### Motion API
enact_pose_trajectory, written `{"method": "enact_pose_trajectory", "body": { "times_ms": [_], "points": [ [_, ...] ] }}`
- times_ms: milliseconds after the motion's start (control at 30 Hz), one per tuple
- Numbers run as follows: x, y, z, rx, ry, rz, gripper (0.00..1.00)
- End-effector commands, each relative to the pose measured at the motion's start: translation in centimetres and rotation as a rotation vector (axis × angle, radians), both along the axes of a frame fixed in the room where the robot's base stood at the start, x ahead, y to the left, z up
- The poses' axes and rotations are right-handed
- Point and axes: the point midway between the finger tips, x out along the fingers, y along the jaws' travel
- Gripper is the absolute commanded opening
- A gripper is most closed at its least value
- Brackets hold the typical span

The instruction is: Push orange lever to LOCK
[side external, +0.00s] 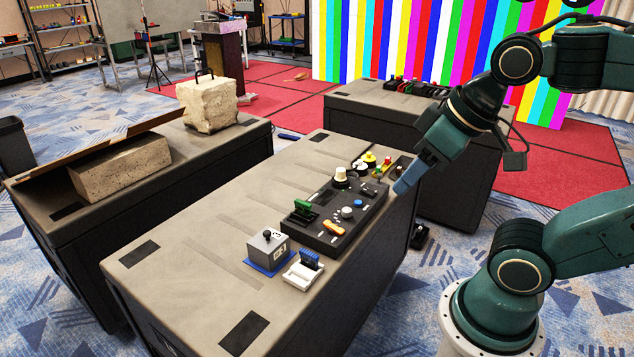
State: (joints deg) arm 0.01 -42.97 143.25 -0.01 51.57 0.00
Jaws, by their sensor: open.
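The orange lever (334,228) is a small bar near the front edge of a black control panel (322,243) on the grey table. It lies roughly flat, slanting slightly down to the right. Any LOCK marking is too small to read. My gripper (400,190) hangs at the right edge of the table, right of the panel and up from the lever, pointing down-left. It is open, appears empty and is apart from the lever; its fingers are small and hard to make out.
A grey joystick box (267,251) and a white holder with a blue block (305,272) stand in front. The table's left side (190,245) is clear.

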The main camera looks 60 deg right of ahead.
Motion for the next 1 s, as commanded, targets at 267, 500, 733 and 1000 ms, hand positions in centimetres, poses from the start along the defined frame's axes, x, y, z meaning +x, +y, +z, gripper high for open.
{"method": "enact_pose_trajectory", "body": {
  "times_ms": [267, 500, 733, 1000],
  "points": [
    [0.0, 0.0, 0.0, 0.0, 0.0, 0.0, 0.27],
    [0.0, 0.0, 0.0, 0.0, 0.0, 0.0, 0.0],
    [0.0, 0.0, 0.0, 0.0, 0.0, 0.0, 0.0],
    [0.0, 0.0, 0.0, 0.0, 0.0, 0.0, 0.0]
  ]
}}
